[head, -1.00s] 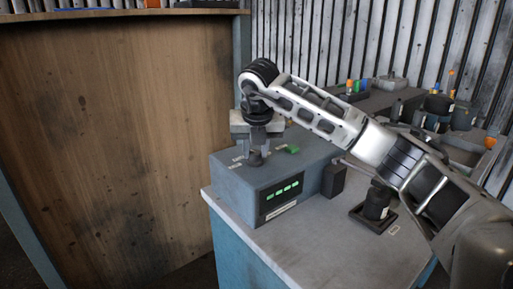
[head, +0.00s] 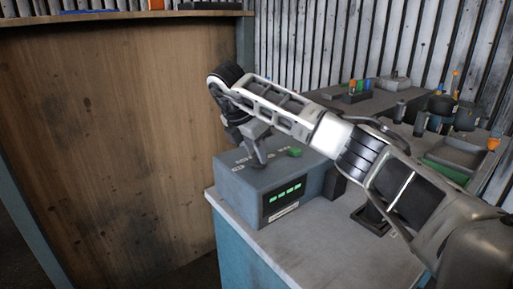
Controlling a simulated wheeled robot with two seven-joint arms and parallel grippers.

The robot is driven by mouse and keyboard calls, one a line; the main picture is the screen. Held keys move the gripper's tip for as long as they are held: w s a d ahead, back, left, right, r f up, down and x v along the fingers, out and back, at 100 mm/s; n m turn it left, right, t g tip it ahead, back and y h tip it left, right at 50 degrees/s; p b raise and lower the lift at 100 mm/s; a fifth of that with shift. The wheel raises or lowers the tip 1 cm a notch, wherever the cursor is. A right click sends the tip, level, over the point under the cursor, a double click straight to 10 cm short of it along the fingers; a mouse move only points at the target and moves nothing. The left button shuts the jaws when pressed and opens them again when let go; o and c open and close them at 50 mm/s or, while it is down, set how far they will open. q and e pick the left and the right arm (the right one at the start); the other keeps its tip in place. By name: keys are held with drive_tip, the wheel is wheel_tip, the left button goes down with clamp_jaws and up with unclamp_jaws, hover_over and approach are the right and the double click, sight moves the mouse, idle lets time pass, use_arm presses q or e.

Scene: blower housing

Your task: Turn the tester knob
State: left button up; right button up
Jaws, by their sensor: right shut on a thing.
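The tester (head: 240,190) is a grey box on the bench corner, with a dark front panel of lit green indicators (head: 285,190). A green button (head: 295,152) sits on its top. My right gripper (head: 260,157) points down at the top of the tester, left of the green button. It is shut on the tester knob, which is mostly hidden by the fingers. The wrist is tilted and turned over the knob. My left gripper is not in view.
The grey bench top (head: 300,240) is clear in front of the tester. A dark square holder (head: 370,218) stands to the right, partly behind my arm. A wooden panel (head: 110,140) fills the left. Small parts and a green-lined tray (head: 447,170) are further back right.

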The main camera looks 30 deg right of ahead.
drive_tip(key=shift+w+r+m+g+p, duration=0.15)
drive_tip(key=shift+m+g+p, duration=0.25)
drive_tip(key=shift+m, duration=0.5)
drive_tip(key=shift+m+g+p, duration=0.3)
drive_tip(key=shift+m+p, duration=0.05)
drive_tip(key=shift+m, duration=0.35)
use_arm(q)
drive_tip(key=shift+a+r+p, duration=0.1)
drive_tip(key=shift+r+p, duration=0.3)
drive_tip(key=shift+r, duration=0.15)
use_arm(e)
drive_tip(key=shift+m, duration=0.8)
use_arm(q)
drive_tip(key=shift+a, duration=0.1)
use_arm(e)
drive_tip(key=shift+g, duration=0.3)
drive_tip(key=o, duration=1)
drive_tip(key=shift+c, duration=0.2)
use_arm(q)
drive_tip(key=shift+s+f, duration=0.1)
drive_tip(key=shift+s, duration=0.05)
use_arm(e)
drive_tip(key=shift+w, duration=0.1)
